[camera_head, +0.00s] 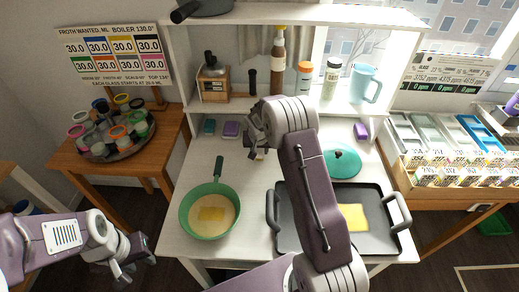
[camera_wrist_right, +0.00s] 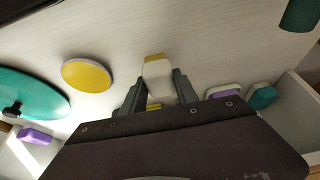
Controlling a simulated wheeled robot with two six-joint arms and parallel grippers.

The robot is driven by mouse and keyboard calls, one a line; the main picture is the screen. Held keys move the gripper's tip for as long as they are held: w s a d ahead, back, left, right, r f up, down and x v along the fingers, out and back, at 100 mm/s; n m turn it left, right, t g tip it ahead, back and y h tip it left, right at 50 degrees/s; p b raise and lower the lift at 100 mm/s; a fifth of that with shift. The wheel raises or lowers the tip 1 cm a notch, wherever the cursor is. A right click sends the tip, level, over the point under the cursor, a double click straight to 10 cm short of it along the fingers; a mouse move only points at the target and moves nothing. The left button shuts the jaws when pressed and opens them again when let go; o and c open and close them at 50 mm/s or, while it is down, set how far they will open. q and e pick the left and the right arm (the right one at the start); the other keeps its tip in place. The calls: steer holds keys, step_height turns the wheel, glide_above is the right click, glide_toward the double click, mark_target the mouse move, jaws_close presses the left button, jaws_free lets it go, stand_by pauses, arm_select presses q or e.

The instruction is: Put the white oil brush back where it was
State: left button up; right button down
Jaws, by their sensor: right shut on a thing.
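My right gripper (camera_head: 256,146) is over the back middle of the white worktop (camera_head: 178,170), in front of the shelf. In the right wrist view, its two fingers (camera_wrist_right: 157,95) are shut on the white oil brush (camera_wrist_right: 157,72), a pale block-like piece with a yellow end. In the head view the gripper and arm hide most of the brush. I cannot tell whether it touches the worktop. My left gripper (camera_head: 132,262) is at the lower left, off the worktop, empty, its fingers apart.
A green pan (camera_head: 186,222) and a dark griddle (camera_head: 380,238) stand in front. A yellow disc (camera_wrist_right: 87,75), a teal lid (camera_head: 343,161), purple blocks (camera_head: 231,129) and a teal block (camera_head: 209,127) lie near the shelf. A tall brown bottle (camera_head: 278,70) stands behind.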

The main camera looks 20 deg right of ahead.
steer(key=shift+f+b, duration=0.4)
steer(key=shift+f, duration=0.45)
steer(key=shift+f+b, duration=0.35)
steer(key=shift+f, duration=0.05)
steer(key=c, duration=0.5)
jaws_free()
steer(key=shift+r, duration=0.15)
steer(key=shift+p+v, duration=2.7)
steer(key=shift+v, duration=3.25)
